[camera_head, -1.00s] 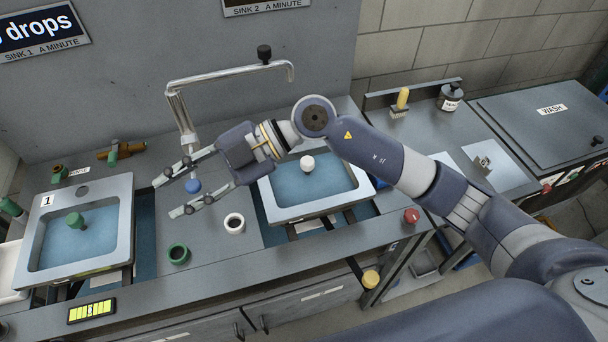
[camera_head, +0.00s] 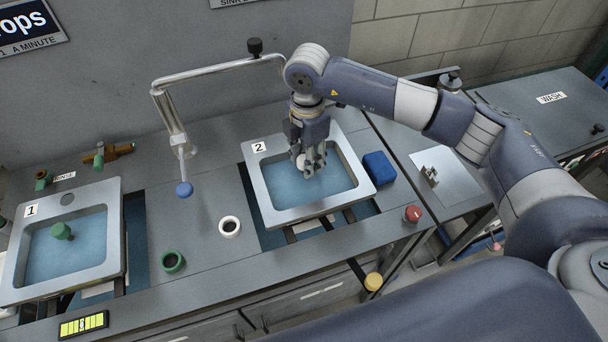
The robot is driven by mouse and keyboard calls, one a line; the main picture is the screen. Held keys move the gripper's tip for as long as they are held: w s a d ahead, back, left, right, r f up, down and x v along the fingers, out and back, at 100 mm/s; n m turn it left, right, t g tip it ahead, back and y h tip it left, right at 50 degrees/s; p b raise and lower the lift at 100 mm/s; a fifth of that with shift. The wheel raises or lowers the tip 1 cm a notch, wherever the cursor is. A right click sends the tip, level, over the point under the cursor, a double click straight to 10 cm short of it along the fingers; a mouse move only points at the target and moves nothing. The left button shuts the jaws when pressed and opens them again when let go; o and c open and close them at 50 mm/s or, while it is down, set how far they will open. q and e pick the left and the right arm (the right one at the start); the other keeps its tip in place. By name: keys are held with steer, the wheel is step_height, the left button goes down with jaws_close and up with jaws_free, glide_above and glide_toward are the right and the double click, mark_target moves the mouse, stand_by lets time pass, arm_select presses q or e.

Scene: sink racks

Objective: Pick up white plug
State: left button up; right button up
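The white plug (camera_head: 301,161) is in sink 2 (camera_head: 262,192), the right-hand basin with blue water. My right gripper (camera_head: 309,168) points down over that basin, with its fingers around or just beside the plug. The fingers partly hide the plug, and I cannot tell whether they touch it or have closed on it. My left gripper is not in view.
Sink 1 (camera_head: 117,235) at left holds a green plug (camera_head: 61,231). A white ring (camera_head: 229,227) and a green ring (camera_head: 173,262) stand on the counter between the sinks. The faucet (camera_head: 166,110) rises behind. A blue block (camera_head: 379,168) sits right of sink 2.

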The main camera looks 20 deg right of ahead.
mark_target(304, 183)
steer(key=f+p, duration=0.1)
steer(key=f, duration=0.2)
steer(key=f+p, duration=0.1)
steer(key=shift+a+f+p, duration=0.3)
steer(key=shift+f, duration=0.4)
jaws_close()
